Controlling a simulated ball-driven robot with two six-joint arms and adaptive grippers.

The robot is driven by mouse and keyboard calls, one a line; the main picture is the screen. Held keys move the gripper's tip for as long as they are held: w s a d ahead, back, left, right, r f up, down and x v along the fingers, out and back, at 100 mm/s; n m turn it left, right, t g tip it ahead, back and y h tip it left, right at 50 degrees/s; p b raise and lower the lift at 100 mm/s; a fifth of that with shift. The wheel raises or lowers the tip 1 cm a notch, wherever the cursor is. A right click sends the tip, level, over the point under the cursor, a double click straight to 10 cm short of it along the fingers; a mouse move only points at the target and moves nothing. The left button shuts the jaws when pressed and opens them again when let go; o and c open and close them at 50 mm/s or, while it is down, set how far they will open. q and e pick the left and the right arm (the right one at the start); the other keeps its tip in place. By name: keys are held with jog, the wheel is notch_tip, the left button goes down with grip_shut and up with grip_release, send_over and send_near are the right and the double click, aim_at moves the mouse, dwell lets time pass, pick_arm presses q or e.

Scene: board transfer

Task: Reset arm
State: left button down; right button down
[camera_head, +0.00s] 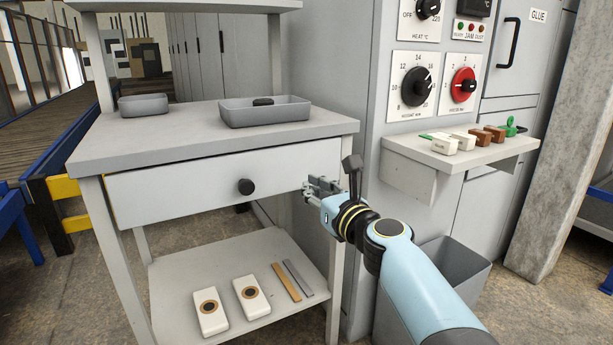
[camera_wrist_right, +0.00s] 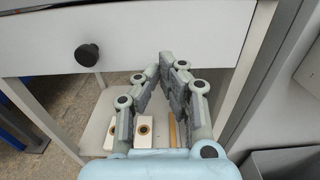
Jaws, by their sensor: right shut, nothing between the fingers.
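My right gripper (camera_head: 311,190) is at the right end of the workbench drawer front, close to the bench's right leg, and holds nothing. My right arm comes in from the lower right. The left gripper does not show in either view.
The grey workbench (camera_head: 110,142) has a closed drawer (camera_head: 190,190) with a black knob (camera_head: 246,186). Two trays (camera_head: 144,105) (camera_head: 265,116) stand on top. The lower shelf (camera_head: 190,265) holds white blocks and strips. A wall shelf (camera_head: 455,158) and grey bin (camera_head: 463,262) are at right.

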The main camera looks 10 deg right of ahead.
jog(key=s+d+f+n+g+h+p, duration=0.1)
jog(key=s+d+f+n+g+p, duration=0.15)
jog(key=s+f, duration=0.9)
jog(key=s+d+f+n+g+h+p, duration=0.15)
jog(key=s+d+f+n+g, duration=0.25)
jog(key=s+f, duration=0.75)
jog(key=s+d+f+n+g+h+p, duration=0.1)
jog(key=s+d+f+n+g+p, duration=0.2)
jog(key=s+f, duration=0.8)
jog(key=s+d+f+n+g+h, duration=0.1)
jog(key=s+d+f+n+g, duration=0.1)
jog(key=s+n, duration=0.5)
jog(key=s+d+f+n+g+h, duration=0.1)
jog(key=s+d+f+n+g, duration=0.2)
jog(key=s+n, duration=0.5)
jog(key=s+d+f+n+g+h, duration=0.1)
jog(key=s+n, duration=0.7)
jog(key=s, duration=1)
jog(key=d+f+g, duration=0.1)
jog(key=d+f, duration=0.1)
jog(key=d, duration=0.1)
jog(key=shift+s+d+f+p, duration=0.15)
jog(key=shift+s+f+p, duration=0.15)
jog(key=shift+f, duration=0.05)
